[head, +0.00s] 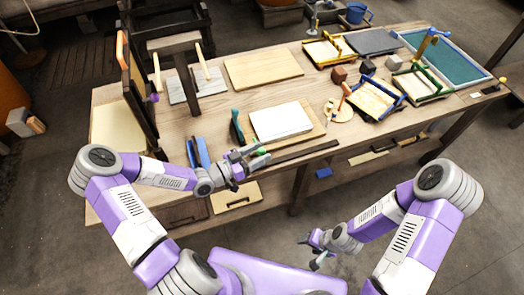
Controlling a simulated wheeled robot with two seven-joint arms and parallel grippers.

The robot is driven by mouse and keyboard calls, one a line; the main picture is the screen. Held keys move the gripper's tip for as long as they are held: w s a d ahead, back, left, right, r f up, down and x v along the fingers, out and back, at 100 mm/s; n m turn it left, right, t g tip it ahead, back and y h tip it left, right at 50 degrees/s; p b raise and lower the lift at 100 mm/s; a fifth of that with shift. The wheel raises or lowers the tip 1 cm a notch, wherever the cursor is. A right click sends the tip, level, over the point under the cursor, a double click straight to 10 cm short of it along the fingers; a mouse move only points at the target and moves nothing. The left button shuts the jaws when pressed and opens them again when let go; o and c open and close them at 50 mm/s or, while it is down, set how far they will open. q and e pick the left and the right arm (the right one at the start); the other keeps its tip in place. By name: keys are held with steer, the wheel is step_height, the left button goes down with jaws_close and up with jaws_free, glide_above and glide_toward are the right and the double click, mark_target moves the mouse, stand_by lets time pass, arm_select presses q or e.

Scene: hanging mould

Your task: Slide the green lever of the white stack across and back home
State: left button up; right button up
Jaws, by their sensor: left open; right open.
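The white stack (281,120) lies flat on a light wooden board on the long wooden table. A green knob (262,151), which looks like the end of the green lever, shows at the stack's near left corner. My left gripper (255,156) is open at this knob, with its fingers close around or beside it; I cannot tell if they touch. The rest of the lever is hidden or too small to make out. A dark teal upright piece (237,125) stands at the stack's left side. My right gripper (309,252) is open and empty in front of the table, low over the floor.
A blue upright piece (198,152) stands just left of my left gripper. A dark strip (303,153) runs along the table's front edge. A wooden board (263,68) lies behind the stack. Wooden frames with blue and yellow parts (375,100) stand to the right.

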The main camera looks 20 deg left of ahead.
arm_select(q)
steer(key=shift+w+d, duration=0.5)
jaws_close()
